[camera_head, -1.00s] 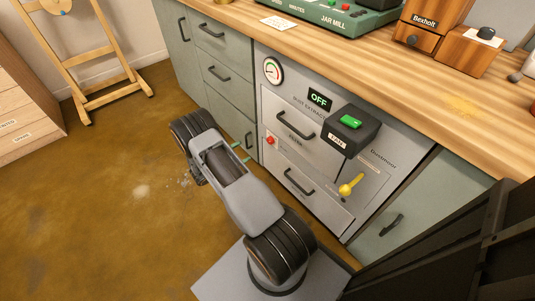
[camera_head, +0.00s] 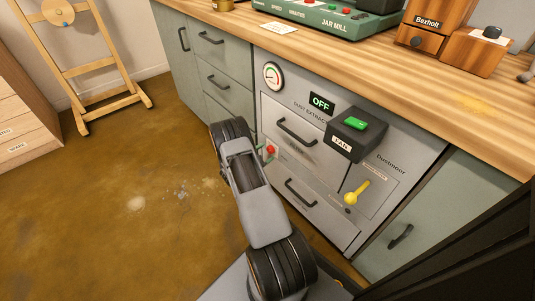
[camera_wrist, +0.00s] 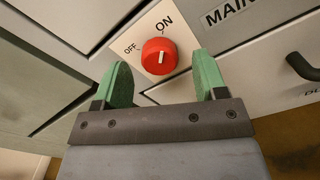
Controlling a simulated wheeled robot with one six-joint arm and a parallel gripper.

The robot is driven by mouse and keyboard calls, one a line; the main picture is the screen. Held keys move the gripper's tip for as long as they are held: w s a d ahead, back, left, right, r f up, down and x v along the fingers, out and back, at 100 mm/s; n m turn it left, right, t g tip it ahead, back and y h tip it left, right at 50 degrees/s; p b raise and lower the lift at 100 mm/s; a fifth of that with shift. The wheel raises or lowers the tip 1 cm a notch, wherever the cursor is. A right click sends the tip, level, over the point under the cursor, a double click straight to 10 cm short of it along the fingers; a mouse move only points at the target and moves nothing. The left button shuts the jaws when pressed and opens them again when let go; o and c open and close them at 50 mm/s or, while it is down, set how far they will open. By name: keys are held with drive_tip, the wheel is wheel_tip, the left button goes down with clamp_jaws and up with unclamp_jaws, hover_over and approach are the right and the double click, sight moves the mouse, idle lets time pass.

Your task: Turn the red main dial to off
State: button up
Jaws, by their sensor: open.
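The red main dial (camera_wrist: 159,57) sits on a white plate with the words OFF and ON, on the grey front of the dust extractor. Its pale mark points up, roughly at ON. The label beside it begins with "MAIN". My gripper (camera_wrist: 161,61) is open, with one green finger on each side of the dial in the wrist view. I cannot tell whether the fingers reach around it or stop short. In the head view the dial (camera_head: 270,149) shows small beside the green fingertips, and my arm hides part of the panel near it.
The extractor has a lit OFF display (camera_head: 321,103), a black box with a green switch (camera_head: 355,124), a yellow lever (camera_head: 356,193) and drawer handles (camera_head: 297,132). A round gauge (camera_head: 273,76) is above. The wooden worktop (camera_head: 340,58) overhangs.

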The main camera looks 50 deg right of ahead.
drive_tip(key=shift+d, duration=0.65)
drive_tip(key=c, duration=0.9)
